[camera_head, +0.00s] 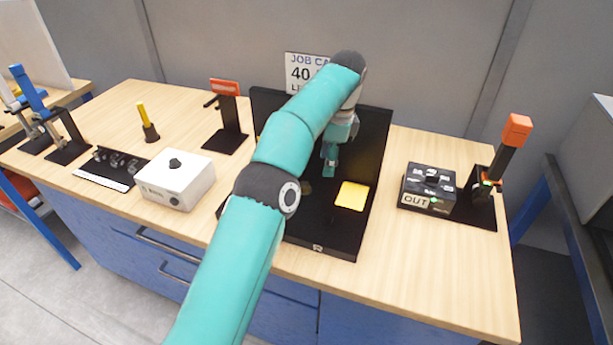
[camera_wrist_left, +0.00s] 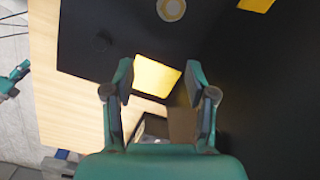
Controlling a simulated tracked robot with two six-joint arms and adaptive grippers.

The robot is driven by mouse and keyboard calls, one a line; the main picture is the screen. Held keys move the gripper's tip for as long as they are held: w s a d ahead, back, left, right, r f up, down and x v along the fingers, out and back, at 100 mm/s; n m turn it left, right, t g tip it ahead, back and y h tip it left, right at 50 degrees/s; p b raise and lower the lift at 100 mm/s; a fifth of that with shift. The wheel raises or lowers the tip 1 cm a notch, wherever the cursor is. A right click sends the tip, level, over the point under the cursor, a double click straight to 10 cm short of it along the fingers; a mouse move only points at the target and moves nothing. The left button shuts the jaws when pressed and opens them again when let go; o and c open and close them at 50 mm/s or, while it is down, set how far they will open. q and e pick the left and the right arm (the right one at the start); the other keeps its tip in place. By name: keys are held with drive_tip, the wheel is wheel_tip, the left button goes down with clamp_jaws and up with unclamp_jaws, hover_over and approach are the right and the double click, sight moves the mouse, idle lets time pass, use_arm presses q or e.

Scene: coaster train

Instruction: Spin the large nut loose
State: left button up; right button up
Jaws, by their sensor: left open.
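My left gripper (camera_head: 331,158) is over the black fixture (camera_head: 337,240), in front of its upright back panel. In the left wrist view the gripper (camera_wrist_left: 162,82) is open, its two fingers apart. A yellow square (camera_wrist_left: 157,75) shows beyond the gap. A pale round piece with a ring (camera_wrist_left: 171,9) is at the top edge, away from the fingers. I cannot tell whether it is the large nut. In the head view a dim round shape (camera_head: 306,187) lies on the fixture beside my arm. A teal part at the left edge of the wrist view looks like my right gripper (camera_wrist_left: 14,78); its jaws are unclear.
A yellow square (camera_head: 351,196) lies on the fixture. A white box (camera_head: 175,180) stands left, near a black rack (camera_head: 108,167) and a red-topped stand (camera_head: 226,120). A black OUT box (camera_head: 429,187) and orange-topped post (camera_head: 508,150) are right. Bare wood lies between.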

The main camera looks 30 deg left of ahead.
use_arm(q)
drive_tip(key=s+a+r+m+h+p, duration=0.1)
drive_tip(key=s+a+r+m+p, duration=0.1)
drive_tip(key=a+r+m+p, duration=0.45)
drive_tip(key=shift+n, duration=0.95)
drive_tip(key=f+b, duration=0.1)
drive_tip(key=f, duration=0.4)
drive_tip(key=d+f+b, duration=0.1)
drive_tip(key=f, duration=0.4)
drive_tip(key=f+b, duration=0.1)
drive_tip(key=f, duration=0.4)
drive_tip(key=shift+w+d+f, duration=0.2)
drive_tip(key=shift+w+d, duration=0.05)
drive_tip(key=shift+w, duration=0.05)
clamp_jaws()
